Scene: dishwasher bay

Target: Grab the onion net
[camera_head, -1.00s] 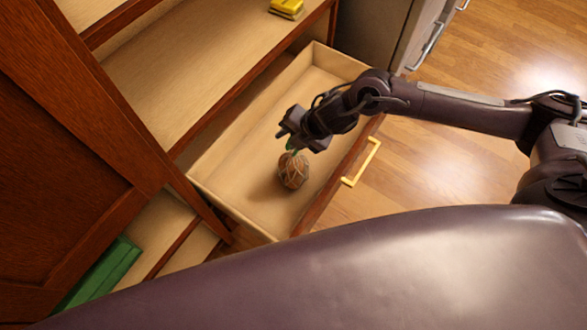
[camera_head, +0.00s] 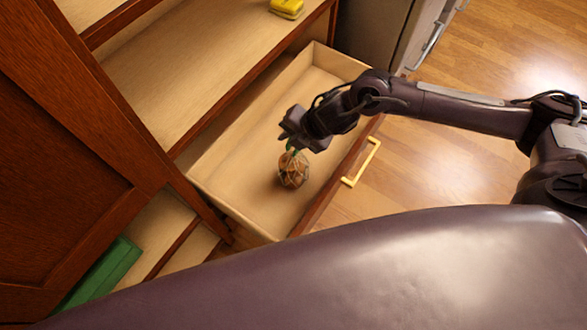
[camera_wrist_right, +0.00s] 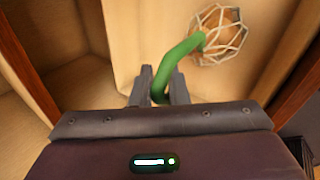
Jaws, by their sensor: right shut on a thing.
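The onion net (camera_head: 293,170) is a pale mesh around brownish onions, with a green handle. In the head view it is over the open drawer, just below my right gripper (camera_head: 291,138). In the right wrist view the net (camera_wrist_right: 219,36) is at the top, and its green handle (camera_wrist_right: 180,60) curves down between the fingers of my right gripper (camera_wrist_right: 158,88), which is shut on it. Whether the net touches the drawer floor I cannot tell. My left gripper is not in view.
The open wooden drawer (camera_head: 232,160) has a yellow handle (camera_head: 361,162) on its front. A yellow item (camera_head: 286,8) lies on the shelf above. A green box (camera_head: 103,272) is at the lower left. Open wooden floor lies to the right.

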